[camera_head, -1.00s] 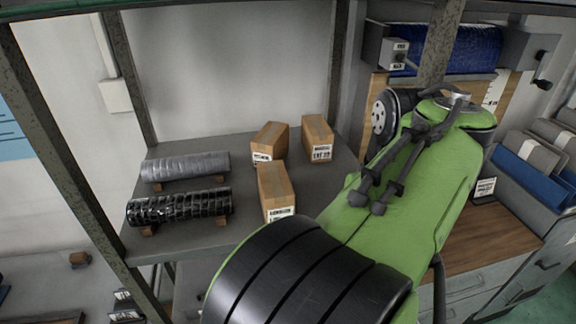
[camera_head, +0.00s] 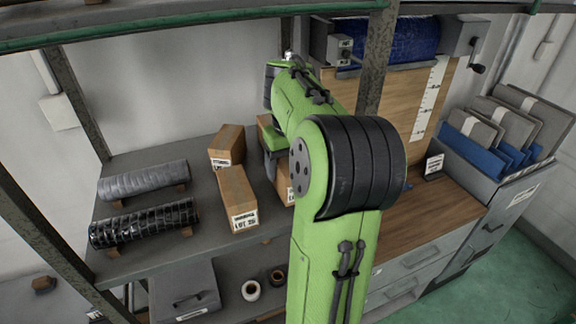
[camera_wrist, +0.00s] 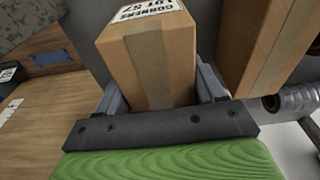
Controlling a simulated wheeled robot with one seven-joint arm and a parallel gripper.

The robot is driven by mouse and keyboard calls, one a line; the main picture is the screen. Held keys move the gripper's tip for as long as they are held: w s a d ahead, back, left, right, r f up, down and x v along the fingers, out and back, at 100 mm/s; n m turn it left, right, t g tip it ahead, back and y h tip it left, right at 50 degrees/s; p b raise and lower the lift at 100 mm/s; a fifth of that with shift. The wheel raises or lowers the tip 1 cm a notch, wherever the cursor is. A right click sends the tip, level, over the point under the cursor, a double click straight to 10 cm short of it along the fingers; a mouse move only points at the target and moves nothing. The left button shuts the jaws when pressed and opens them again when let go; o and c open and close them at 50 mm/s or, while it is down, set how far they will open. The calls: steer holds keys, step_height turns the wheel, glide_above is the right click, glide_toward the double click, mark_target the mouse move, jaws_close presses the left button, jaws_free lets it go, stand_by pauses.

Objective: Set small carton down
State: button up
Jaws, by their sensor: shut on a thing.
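The small carton (camera_wrist: 150,55), brown with a tape strip and a white printed label, sits between the two fingers of my gripper (camera_wrist: 162,92) in the wrist view. The gripper is shut on it. In the head view this carton (camera_head: 284,184) shows partly beside my arm, low at the right part of the grey shelf (camera_head: 165,245). My arm hides much of it and most of the gripper. I cannot tell whether its base touches the shelf.
In the wrist view a carton (camera_wrist: 262,45) stands close on the right. Two rolls (camera_head: 143,181) (camera_head: 143,222) lie at left. A wooden worktop (camera_head: 425,205) is right.

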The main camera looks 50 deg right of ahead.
steer(key=shift+s+f, duration=0.15)
steer(key=shift+f, duration=1.3)
steer(key=shift+f+b, duration=0.1)
steer(key=shift+b, duration=0.2)
steer(key=shift+f, duration=0.15)
steer(key=o, duration=1.2)
